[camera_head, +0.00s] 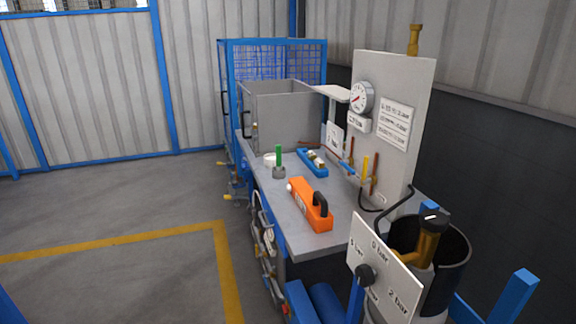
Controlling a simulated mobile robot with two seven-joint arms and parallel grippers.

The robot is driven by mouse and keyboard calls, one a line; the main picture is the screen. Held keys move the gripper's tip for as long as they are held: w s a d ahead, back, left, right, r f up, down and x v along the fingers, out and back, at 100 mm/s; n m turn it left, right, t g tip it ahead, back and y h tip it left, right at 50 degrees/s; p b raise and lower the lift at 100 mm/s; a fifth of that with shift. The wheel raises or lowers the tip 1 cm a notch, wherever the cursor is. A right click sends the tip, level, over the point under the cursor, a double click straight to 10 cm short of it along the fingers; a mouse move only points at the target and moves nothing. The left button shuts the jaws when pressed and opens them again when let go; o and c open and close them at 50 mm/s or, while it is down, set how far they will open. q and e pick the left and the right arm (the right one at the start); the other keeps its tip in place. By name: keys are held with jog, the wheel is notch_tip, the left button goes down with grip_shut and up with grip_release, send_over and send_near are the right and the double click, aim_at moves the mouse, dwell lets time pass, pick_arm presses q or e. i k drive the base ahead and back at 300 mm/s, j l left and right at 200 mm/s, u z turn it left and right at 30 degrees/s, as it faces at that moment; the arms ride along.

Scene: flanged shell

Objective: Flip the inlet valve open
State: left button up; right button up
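No part is clearly marked as the inlet valve. On the grey upright panel (395,85), a small pipe assembly shows with copper-coloured pipes and a blue fitting (348,168). A thin yellow lever (364,166) stands about upright on it. It is too small to tell whether this is the inlet valve or whether it is open. A round gauge (361,97) with a red needle sits above. At the lower right, a tilted white plate with "0 bar" and "2 bar" marks (385,272) carries a black knob (366,274). Neither of my grippers shows.
The grey workbench (308,240) holds an orange tool with a black handle (310,204), a blue block (313,163) and a green-topped part (279,160). A dark bucket (455,248) stands at the right. Open floor (120,215) lies left of the bench.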

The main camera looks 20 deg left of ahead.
aim_at(344, 163)
jog(key=u, duration=0.35)
jog(key=i+j+z, duration=0.1)
jog(key=i+j, duration=0.15)
jog(key=j, duration=0.25)
jog(key=i+j+z, duration=0.15)
jog(key=j, duration=0.4)
jog(key=i+j+z, duration=0.1)
jog(key=i+j, duration=0.2)
jog(key=j, duration=0.25)
jog(key=i+j+z, duration=0.1)
jog(key=j, duration=0.5)
jog(key=i+j+z, duration=0.1)
jog(key=i+j, duration=0.15)
jog(key=j, duration=0.35)
jog(key=i+j+z, duration=0.15)
jog(key=j, duration=0.45)
jog(key=i+j+z, duration=0.1)
jog(key=j, duration=0.5)
jog(key=i+j+z, duration=0.1)
jog(key=j, duration=0.5)
